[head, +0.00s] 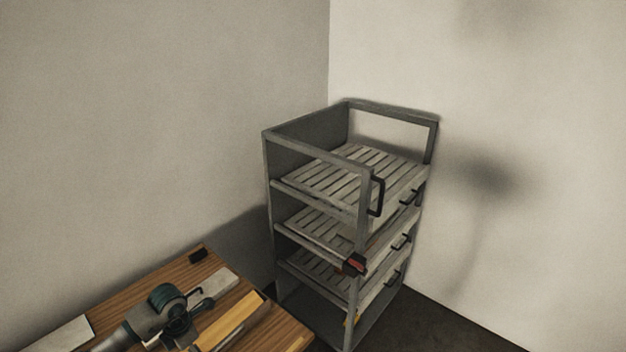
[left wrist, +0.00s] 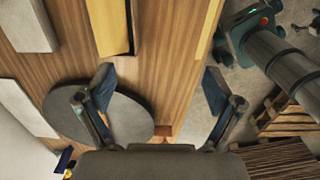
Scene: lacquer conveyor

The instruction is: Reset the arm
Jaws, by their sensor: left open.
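My left gripper (head: 192,318) is over the wooden table at the bottom left of the head view, with my left arm coming in from the bottom edge. In the left wrist view the two fingers of my left gripper (left wrist: 160,85) are spread wide with nothing between them. The wooden table top (left wrist: 165,50) lies below them. A grey rounded disc (left wrist: 130,118) shows behind the left finger, partly covered by it.
A yellow board (head: 232,320) and grey boards (head: 62,336) lie on the table. Wooden pallets (left wrist: 285,120) are on the floor.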

